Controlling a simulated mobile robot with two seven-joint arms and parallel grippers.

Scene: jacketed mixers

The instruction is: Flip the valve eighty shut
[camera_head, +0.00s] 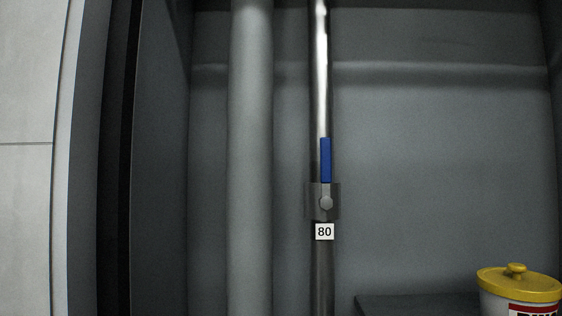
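The valve eighty (322,203) sits on a thin shiny vertical pipe (321,60) near the middle of the head view. A white label (324,232) reading "80" is just below the valve body. Neither of my grippers is in view. Nothing hides the handle.
A thick grey pipe (251,150) runs vertically to the left of the valve. A white tub with a yellow lid (519,282) stands at the lower right by a dark ledge (415,304). A grey wall (440,170) is behind. The space right of the handle is clear.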

